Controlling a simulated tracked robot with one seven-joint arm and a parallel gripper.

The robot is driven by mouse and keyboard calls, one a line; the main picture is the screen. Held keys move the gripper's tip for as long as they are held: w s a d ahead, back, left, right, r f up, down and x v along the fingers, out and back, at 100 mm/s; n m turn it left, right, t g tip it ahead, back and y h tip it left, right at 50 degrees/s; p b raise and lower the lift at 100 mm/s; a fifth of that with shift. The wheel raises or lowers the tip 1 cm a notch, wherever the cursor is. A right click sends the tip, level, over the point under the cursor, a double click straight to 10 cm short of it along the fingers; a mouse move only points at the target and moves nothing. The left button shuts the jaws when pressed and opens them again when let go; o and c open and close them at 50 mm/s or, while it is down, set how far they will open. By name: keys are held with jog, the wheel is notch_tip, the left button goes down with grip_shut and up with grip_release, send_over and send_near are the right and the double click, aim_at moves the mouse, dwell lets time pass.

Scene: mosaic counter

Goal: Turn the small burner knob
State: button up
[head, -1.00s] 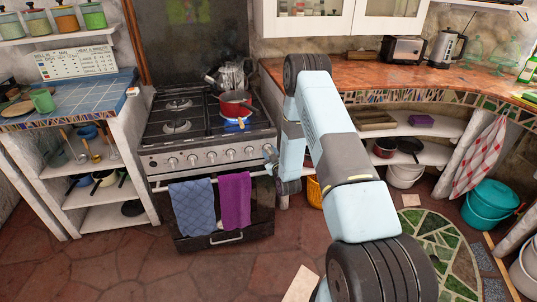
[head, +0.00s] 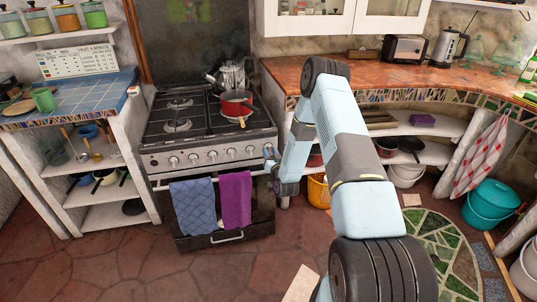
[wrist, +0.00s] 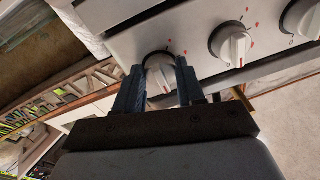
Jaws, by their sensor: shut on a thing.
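The stove (head: 205,155) has a row of white knobs on its front panel. My gripper (head: 268,155) is at the right end of this row, where it covers the knob in the head view. In the wrist view my gripper (wrist: 158,82) is shut on a white burner knob (wrist: 160,70), with one dark finger on each side of it. Two more knobs, the nearer one (wrist: 234,45) with a red mark, sit to the right, apart from the fingers. A red pan (head: 236,101) stands on the right-hand burners, and no blue flame shows below it.
A metal kettle (head: 232,75) stands behind the pan. A blue towel (head: 194,206) and a purple towel (head: 236,200) hang on the oven front below the knobs. A yellow basket (head: 318,190) is on the floor right of the stove. The tiled floor before the stove is clear.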

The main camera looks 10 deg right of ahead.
jog(key=shift+s+f, duration=0.1)
jog(key=o, duration=1)
jog(key=shift+o, duration=0.2)
jog(key=s+f, duration=0.1)
jog(key=s, duration=1.2)
jog(key=shift+s+d, duration=0.25)
jog(key=shift+d, duration=0.1)
jog(key=shift+f, duration=0.1)
